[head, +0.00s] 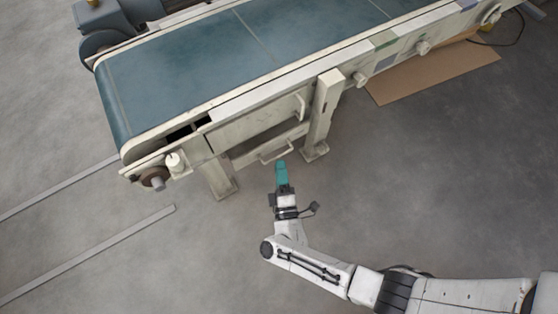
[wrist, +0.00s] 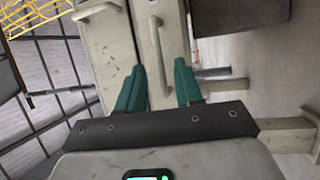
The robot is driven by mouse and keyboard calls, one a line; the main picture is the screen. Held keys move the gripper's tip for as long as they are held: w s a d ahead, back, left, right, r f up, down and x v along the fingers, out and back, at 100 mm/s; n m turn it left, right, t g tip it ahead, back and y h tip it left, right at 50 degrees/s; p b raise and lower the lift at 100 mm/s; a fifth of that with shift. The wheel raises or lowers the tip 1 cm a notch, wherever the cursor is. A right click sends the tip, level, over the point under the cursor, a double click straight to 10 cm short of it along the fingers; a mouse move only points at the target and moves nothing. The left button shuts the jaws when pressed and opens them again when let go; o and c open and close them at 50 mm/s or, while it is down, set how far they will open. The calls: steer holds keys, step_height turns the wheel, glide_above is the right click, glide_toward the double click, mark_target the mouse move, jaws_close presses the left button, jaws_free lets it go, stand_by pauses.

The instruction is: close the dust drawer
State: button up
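The dust drawer (head: 240,160) is low under the conveyor, between two legs. Its front appears to stand out somewhat from the panel above; how far is hard to tell. Its bar handle (head: 275,152) faces my gripper (head: 281,172), which is just in front of it. In the wrist view, turned on its side, the drawer front (wrist: 172,20) has its handle (wrist: 160,55) ahead of and between the two teal fingers. My gripper (wrist: 158,85) is open there, with nothing visibly held. Contact with the handle cannot be told.
The conveyor's blue belt (head: 200,65) runs above. A side panel (head: 255,122) with its own handle (head: 299,107) is over the drawer. A leg (head: 322,115) stands right of the drawer, another (head: 219,178) left. Cardboard (head: 435,72) lies at right. Floor in front is clear.

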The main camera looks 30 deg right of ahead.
steer(key=x, duration=0.3)
jaws_close()
stand_by(0.4)
stand_by(1.1)
